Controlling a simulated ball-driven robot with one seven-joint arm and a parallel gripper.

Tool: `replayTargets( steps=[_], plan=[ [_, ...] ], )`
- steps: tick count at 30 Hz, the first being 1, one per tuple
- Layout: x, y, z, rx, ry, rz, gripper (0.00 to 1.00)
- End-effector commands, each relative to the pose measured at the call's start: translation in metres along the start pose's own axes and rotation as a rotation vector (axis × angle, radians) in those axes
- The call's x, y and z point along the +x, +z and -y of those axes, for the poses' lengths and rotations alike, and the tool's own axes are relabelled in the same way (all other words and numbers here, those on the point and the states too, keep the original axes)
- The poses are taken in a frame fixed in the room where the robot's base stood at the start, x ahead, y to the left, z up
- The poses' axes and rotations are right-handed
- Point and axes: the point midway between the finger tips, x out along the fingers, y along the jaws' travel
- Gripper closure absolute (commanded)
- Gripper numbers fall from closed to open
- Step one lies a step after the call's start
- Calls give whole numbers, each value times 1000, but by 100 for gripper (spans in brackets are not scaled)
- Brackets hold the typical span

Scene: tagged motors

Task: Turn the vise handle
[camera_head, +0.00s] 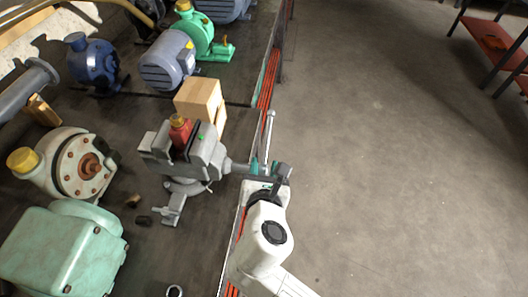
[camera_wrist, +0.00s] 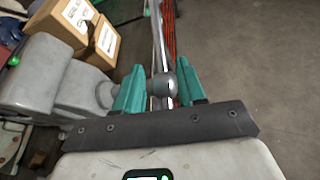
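The grey bench vise (camera_head: 205,158) stands at the bench edge, with a small red part with a yellow cap (camera_head: 180,131) at its jaws. Its metal handle bar (camera_head: 269,135) runs along the bench edge at the end of the screw. My gripper (camera_head: 263,168) is at that screw end. In the wrist view, the teal fingertips of my gripper (camera_wrist: 158,88) are spread on either side of the round metal handle end (camera_wrist: 164,86). A narrow gap shows on the left finger's side; contact on the right side is unclear. The vise body (camera_wrist: 45,78) is to the left.
A cardboard box (camera_head: 203,101) sits behind the vise. A grey-blue motor (camera_head: 168,60), a green motor (camera_head: 200,38), a cream pump (camera_head: 65,163) and a pale green housing (camera_head: 62,252) crowd the bench. The floor (camera_head: 390,160) to the right is clear.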

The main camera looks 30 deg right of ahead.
Motion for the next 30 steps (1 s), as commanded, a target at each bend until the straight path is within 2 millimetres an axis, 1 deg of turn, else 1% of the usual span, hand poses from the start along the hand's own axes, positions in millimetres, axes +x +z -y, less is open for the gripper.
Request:
replayTargets(
  steps=[1,3,6,9,15,22,23,30],
  plan=[
    [10,1,0,2,-3,-1,60],
    [22,1,0,1,-3,0,60],
    [38,1,0,2,-3,-1,60],
    [49,0,1,2,-3,-1,60],
    [59,0,0,2,-1,-2,60],
    [59,0,1,3,-1,-2,60],
    [59,0,1,3,-1,-2,61],
    [59,0,1,2,-1,-2,84]
  ],
)
